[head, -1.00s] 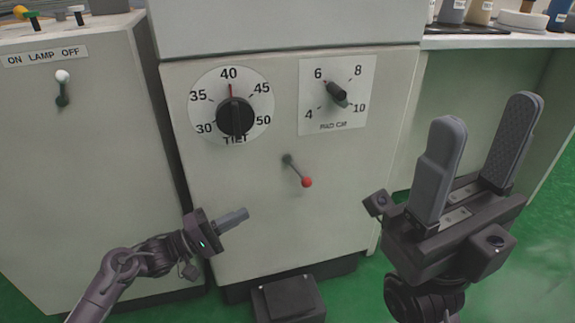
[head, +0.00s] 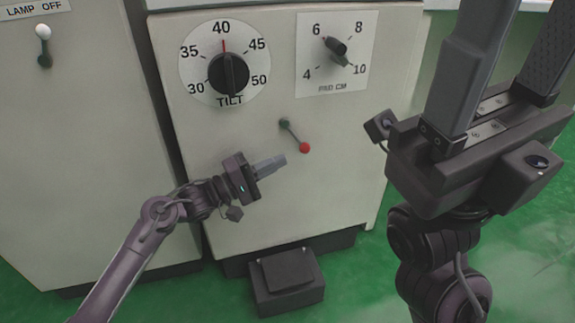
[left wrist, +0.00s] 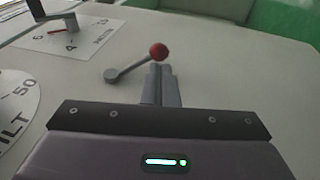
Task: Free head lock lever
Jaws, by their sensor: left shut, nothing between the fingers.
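The lever (head: 293,134) is a short grey rod on the front of the pale cabinet, ending in a red ball knob (head: 304,147). It slants down to the right from its pivot in the head view. My left gripper (head: 284,160) is shut and empty, just left of and below the knob. In the left wrist view the lever (left wrist: 130,67) and red knob (left wrist: 158,50) show just beyond the shut fingertips (left wrist: 161,68); whether they touch I cannot tell. My right gripper (head: 515,60) is raised at the right, fingers wide apart and empty.
Above the lever are the TILT dial (head: 228,72), pointing near 40, and the PAD CM knob (head: 336,47). A lamp toggle (head: 43,45) is on the left cabinet. A black pedal box (head: 287,280) stands on the green floor below.

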